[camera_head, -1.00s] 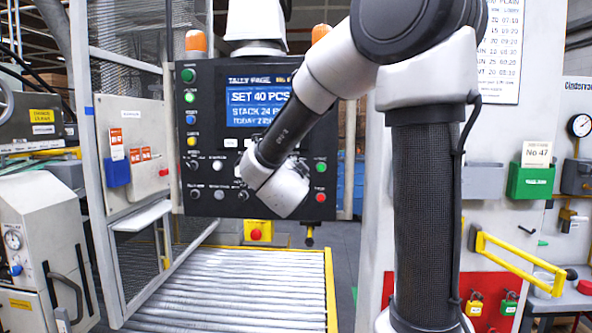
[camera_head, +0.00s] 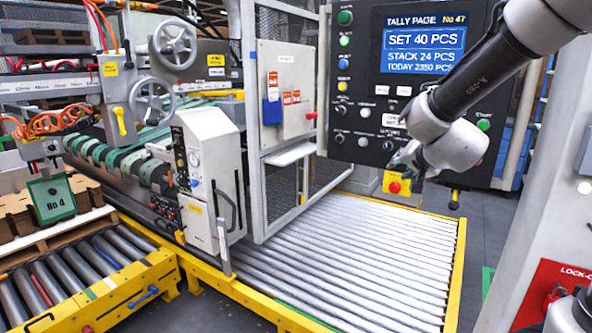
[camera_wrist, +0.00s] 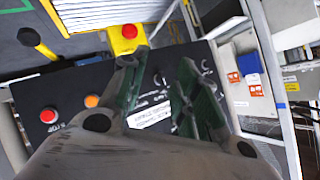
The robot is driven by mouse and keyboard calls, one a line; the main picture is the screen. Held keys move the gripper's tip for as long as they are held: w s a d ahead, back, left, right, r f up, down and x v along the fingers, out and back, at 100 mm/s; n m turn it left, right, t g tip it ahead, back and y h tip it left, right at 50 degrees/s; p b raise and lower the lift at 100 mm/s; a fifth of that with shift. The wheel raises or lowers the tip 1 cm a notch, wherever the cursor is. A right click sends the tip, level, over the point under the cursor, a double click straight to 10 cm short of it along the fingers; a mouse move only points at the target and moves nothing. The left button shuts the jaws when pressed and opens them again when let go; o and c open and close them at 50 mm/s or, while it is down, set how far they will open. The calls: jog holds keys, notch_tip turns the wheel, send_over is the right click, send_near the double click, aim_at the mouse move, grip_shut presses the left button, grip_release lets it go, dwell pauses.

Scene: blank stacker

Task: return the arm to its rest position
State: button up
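My gripper (camera_head: 404,160) is in front of the lower part of the black control panel (camera_head: 372,85) in the head view. My forearm (camera_head: 480,75) comes down to it from the upper right. In the wrist view my gripper (camera_wrist: 160,72) shows two dark green fingers, apart from each other, with nothing between them. Behind the fingers the wrist view shows the panel face (camera_wrist: 70,88), turned upside down. The head view shows the fingertips only small, and I cannot tell whether they touch the panel.
A roller conveyor (camera_head: 330,262) with a yellow frame lies below the panel. A yellow box with a red stop button (camera_head: 394,187) hangs under the panel. Cardboard blanks (camera_head: 20,212) lie on a pallet at far left.

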jog(key=s+a+f+n+g+y, duration=0.3)
jog(key=s+n+g, duration=0.15)
jog(key=s, duration=0.55)
jog(key=s+d+r+n+g+h, duration=0.1)
jog(key=s+d, duration=0.4)
jog(key=s, duration=0.5)
jog(key=s+d+r+n+g+h, duration=0.2)
jog(key=s+d, duration=0.3)
jog(key=s, duration=0.5)
jog(key=shift+s, duration=0.25)
jog(key=shift+g, duration=0.25)
